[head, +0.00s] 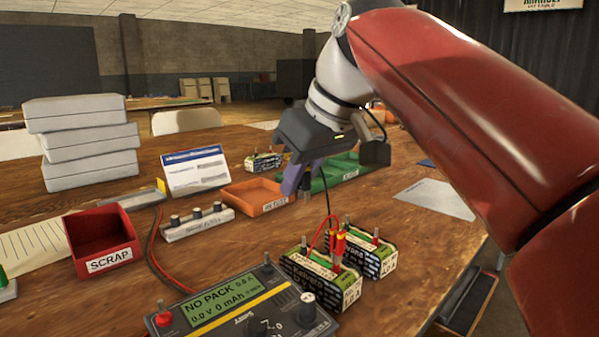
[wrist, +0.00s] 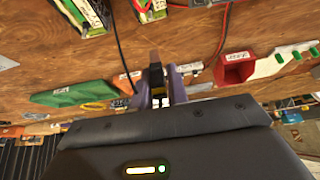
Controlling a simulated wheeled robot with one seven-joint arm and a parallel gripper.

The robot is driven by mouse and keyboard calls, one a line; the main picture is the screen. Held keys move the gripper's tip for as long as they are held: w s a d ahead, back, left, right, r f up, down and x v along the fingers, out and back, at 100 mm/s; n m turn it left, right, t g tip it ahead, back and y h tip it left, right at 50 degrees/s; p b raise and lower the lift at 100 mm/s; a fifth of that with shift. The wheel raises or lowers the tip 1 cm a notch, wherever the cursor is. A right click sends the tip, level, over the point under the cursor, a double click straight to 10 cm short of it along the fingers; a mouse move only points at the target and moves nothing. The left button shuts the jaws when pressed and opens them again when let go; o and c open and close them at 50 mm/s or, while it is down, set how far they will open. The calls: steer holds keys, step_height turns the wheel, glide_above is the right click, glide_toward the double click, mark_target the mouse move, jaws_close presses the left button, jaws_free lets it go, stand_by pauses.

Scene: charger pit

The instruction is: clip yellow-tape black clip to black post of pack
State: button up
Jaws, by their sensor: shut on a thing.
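My gripper (head: 304,182) hangs over the table behind the packs, apart from them. In the wrist view its purple fingers (wrist: 157,92) are shut on the black clip (wrist: 155,73), which has a brownish-yellow band. A black lead runs from the clip.
The charger (head: 240,308) reads NO PACK. A red scrap bin (head: 103,243), grey post strip (head: 198,224), orange tray (head: 262,196) and green tray (head: 345,166) stand around. Another pack (head: 263,161) lies beyond. The table right of the packs is mostly clear.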

stand_by(0.4)
steer(key=shift+f+b, duration=2.7)
steer(key=shift+f, duration=0.8)
steer(key=shift+f, duration=0.2)
steer(key=o, duration=0.8)
steer(key=shift+o, duration=0.2)
steer(key=shift+o, duration=1)
